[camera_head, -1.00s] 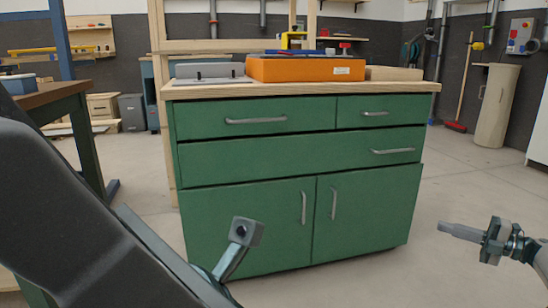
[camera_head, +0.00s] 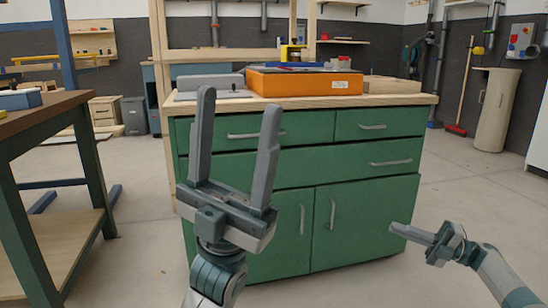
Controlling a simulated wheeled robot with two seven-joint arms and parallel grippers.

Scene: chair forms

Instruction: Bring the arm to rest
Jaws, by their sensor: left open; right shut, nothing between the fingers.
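My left gripper (camera_head: 237,128) stands upright in front of the green cabinet (camera_head: 372,205), its two fingers apart and pointing up, with nothing between them. It covers part of the cabinet's left drawers and left door. My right gripper (camera_head: 402,230) is low at the right, its fingers together and pointing left, in front of the cabinet's lower right side. It holds nothing.
An orange case (camera_head: 305,81), a grey box (camera_head: 211,83) and a wooden block (camera_head: 392,85) lie on the cabinet top. A workbench (camera_head: 60,111) stands at the left. Open floor lies to the right of the cabinet.

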